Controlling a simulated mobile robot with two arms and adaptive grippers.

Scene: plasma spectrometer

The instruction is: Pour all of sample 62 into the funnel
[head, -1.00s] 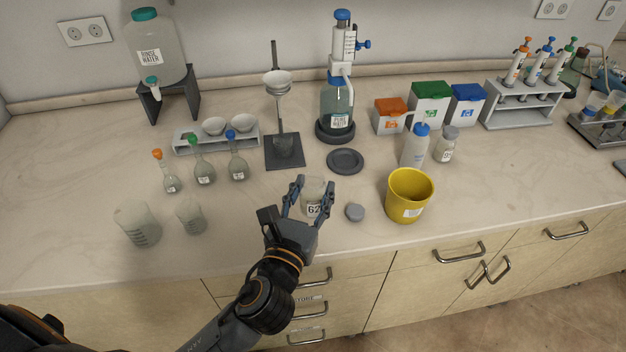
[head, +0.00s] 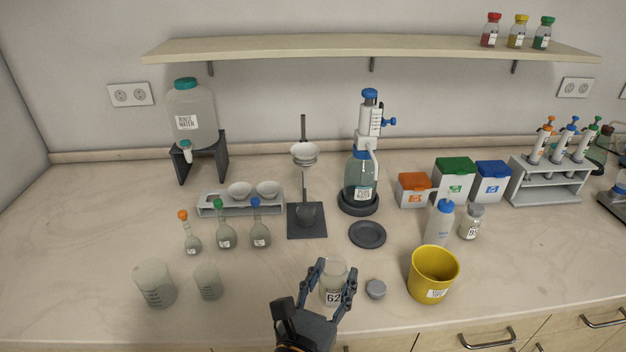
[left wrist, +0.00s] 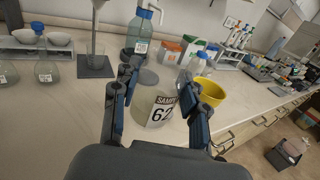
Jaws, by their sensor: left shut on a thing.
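The sample 62 jar (head: 334,284) is a clear, open-topped jar with a white label reading 62. My left gripper (head: 334,276) is shut on it, one finger on each side, near the bench's front edge. The left wrist view also shows the jar (left wrist: 158,112) between the fingers (left wrist: 160,95), label toward me. The jar looks upright; I cannot tell whether it touches the bench. My right gripper is not in view.
A grey lid (head: 376,289) and yellow bin (head: 433,273) stand right of the jar. Beakers (head: 154,283) and small flasks (head: 226,234) are at left. A dark round dish (head: 367,235) and dispenser bottle (head: 361,180) stand behind. Bench between jar and stand is clear.

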